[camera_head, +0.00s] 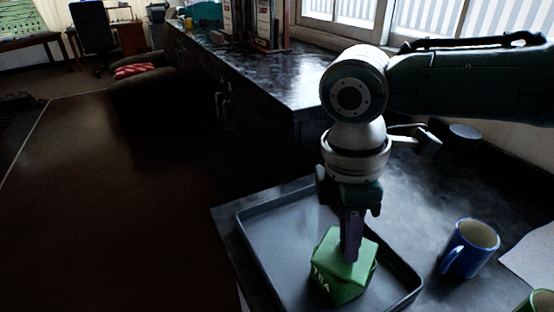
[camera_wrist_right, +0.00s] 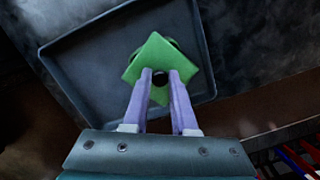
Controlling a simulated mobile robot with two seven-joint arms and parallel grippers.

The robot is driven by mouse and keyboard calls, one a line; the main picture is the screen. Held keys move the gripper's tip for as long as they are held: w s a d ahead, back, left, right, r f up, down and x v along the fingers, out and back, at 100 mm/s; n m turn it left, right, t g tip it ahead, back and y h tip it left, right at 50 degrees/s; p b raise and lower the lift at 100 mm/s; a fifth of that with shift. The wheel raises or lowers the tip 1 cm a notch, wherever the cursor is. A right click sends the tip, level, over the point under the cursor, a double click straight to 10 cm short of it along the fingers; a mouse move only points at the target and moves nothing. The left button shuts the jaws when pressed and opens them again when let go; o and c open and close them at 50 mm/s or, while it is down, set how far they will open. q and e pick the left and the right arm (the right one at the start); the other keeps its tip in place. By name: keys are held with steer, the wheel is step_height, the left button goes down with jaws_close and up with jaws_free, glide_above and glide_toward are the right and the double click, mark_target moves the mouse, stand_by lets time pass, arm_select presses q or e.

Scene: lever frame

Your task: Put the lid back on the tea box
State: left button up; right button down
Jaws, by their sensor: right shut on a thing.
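The green tea box (camera_head: 334,287) stands in the grey tray, with white lettering on its side. The square green lid (camera_head: 330,248) is at the top of the box, and it also shows in the wrist view (camera_wrist_right: 157,52). It looks turned relative to the box. Whether it rests fully on the rim or sits slightly above it, I cannot tell. My right gripper (camera_head: 350,257) points down over the lid. In the wrist view its purple fingers (camera_wrist_right: 160,76) are shut on the lid's dark knob (camera_wrist_right: 159,80). My left gripper is not in view.
The grey tray (camera_head: 262,252) has free room left of and behind the box. A blue mug (camera_head: 466,252) stands right of the tray, with white paper (camera_head: 535,252) beyond it. A green mug (camera_head: 538,301) is cut off at the lower right corner. A dark counter (camera_head: 270,75) lies behind.

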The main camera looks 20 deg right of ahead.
steer(key=shift+c, duration=0.8)
jaws_free()
step_height(320, 180, up, 4)
steer(key=p, duration=0.4)
step_height(320, 180, up, 3)
steer(key=p, duration=0.4)
